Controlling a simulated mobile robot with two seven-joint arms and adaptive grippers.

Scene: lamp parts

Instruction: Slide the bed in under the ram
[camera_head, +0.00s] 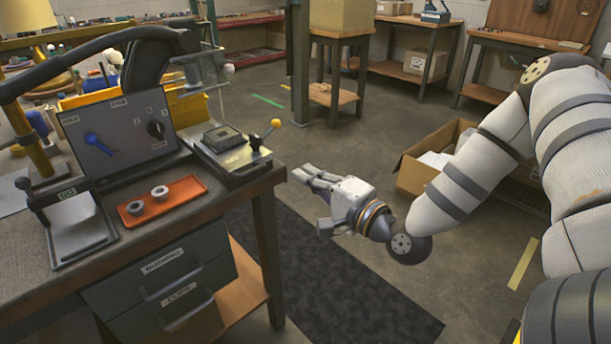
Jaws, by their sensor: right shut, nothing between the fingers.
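The bed (228,150) appears to be the flat metal slide with a dark square block (222,138) on it, at the bench's right front corner. A lever with a yellow knob (275,123) stands at its right side. It sits in front of the clear-guarded press frame (207,70); I cannot clearly make out the ram inside. My right gripper (300,174) is shut and empty, in the air right of the bench, pointing left and apart from the bed and lever. My left gripper is not in view.
A control panel (118,132) with a blue lever and dark knob stands left of the bed. An orange tray (178,200) holds two small cups. A dark stand (75,222) is at the bench's left. The floor holds an open cardboard box (425,165) behind my right arm.

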